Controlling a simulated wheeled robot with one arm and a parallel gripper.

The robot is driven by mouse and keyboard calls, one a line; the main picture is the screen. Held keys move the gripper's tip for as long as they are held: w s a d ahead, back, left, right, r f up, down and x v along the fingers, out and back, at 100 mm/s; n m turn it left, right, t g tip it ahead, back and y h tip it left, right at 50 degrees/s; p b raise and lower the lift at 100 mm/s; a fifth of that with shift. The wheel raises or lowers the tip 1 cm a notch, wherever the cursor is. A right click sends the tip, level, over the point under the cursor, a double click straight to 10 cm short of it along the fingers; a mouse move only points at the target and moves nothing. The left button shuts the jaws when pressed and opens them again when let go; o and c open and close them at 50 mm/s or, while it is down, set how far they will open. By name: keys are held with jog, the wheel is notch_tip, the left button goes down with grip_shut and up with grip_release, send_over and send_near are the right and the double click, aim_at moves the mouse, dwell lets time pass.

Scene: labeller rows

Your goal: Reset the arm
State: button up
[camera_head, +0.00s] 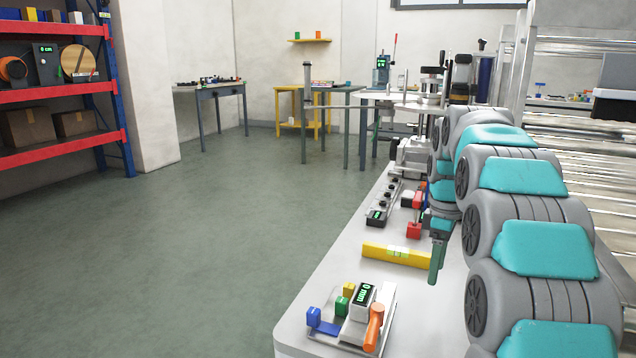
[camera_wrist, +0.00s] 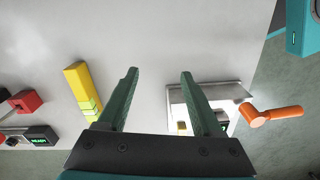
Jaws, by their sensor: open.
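My gripper (camera_head: 437,268) hangs at the end of my grey and teal arm, fingers pointing down over the white table (camera_head: 325,280) in the head view. Nothing is held. A yellow spirit level (camera_head: 397,255) lies beside the gripper; in the wrist view the level (camera_wrist: 78,88) is left of the fingers. A device with an orange handle (camera_head: 374,328) is at the near table end; the handle (camera_wrist: 270,114) is right of the fingers in the wrist view.
A metal roller conveyor (camera_head: 590,165) runs on the right. A red and blue shelf (camera_head: 60,92) stands left. The green floor (camera_head: 200,250) is clear.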

jog(key=s+a+f+m, duration=0.3)
jog(key=s+m, duration=0.1)
jog(key=s, duration=0.9)
jog(key=s+a+f+m+g, duration=0.1)
jog(key=s+a+f+m, duration=0.2)
jog(key=s, duration=1)
jog(key=s+a+f+m, duration=0.4)
jog(key=s, duration=0.9)
jog(key=shift+s+f+m+g, duration=0.2)
jog(key=shift+f+m+g, duration=0.1)
jog(key=shift+a, duration=0.1)
